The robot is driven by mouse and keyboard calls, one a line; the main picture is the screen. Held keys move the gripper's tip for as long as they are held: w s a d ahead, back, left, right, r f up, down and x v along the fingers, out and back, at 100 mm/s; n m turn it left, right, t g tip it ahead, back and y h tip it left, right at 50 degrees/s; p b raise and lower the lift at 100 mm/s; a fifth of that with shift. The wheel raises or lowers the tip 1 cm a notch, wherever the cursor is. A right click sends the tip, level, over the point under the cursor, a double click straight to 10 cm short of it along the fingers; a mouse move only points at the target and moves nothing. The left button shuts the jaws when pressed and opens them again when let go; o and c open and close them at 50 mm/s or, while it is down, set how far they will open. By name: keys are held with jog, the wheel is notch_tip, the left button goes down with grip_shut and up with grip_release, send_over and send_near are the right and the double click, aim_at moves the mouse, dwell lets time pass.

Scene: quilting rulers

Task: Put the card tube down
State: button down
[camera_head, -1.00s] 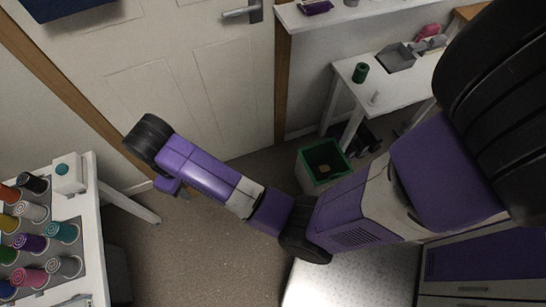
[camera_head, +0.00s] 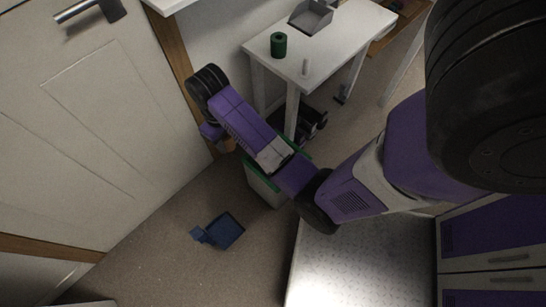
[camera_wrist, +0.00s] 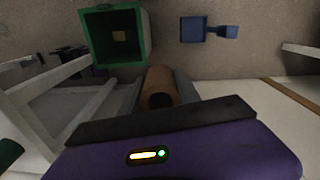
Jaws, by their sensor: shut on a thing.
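The card tube (camera_wrist: 159,84) is a brown hollow roll in the wrist view, with its open end towards the camera. My gripper (camera_wrist: 160,76) is shut on it, one finger on each side. The tube is held above the floor, with the green-rimmed bin (camera_wrist: 145,40) up and to the left of it in that view. In the head view my gripper (camera_head: 224,145) is by the door frame, mostly behind my arm, and I cannot make out the tube clearly there. The bin (camera_head: 263,187) is partly hidden by my arm.
A blue dustpan (camera_head: 224,232) lies on the floor; it also shows in the wrist view (camera_wrist: 207,30). A white table (camera_head: 345,45) stands behind the bin with a green cylinder (camera_head: 278,44) and a grey tray (camera_head: 311,17). The door (camera_head: 90,140) is at left.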

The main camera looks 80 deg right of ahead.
jog(key=s+d+f+m+b, duration=0.2)
jog(key=s+d+f+b, duration=0.3)
jog(key=s+f+b, duration=0.4)
jog(key=s+d+f+m+b, duration=0.2)
jog(key=s+d+f+b, duration=0.2)
jog(key=f+b, duration=0.45)
notch_tip(320, 180, down, 22)
jog(key=b, duration=0.7)
jog(key=shift+s+r+b, duration=0.15)
jog(key=shift+s+b, duration=0.1)
jog(key=shift+b, duration=0.15)
jog(key=shift+f, duration=0.35)
jog(key=shift+f, duration=0.15)
jog(key=c, duration=0.9)
grip_release()
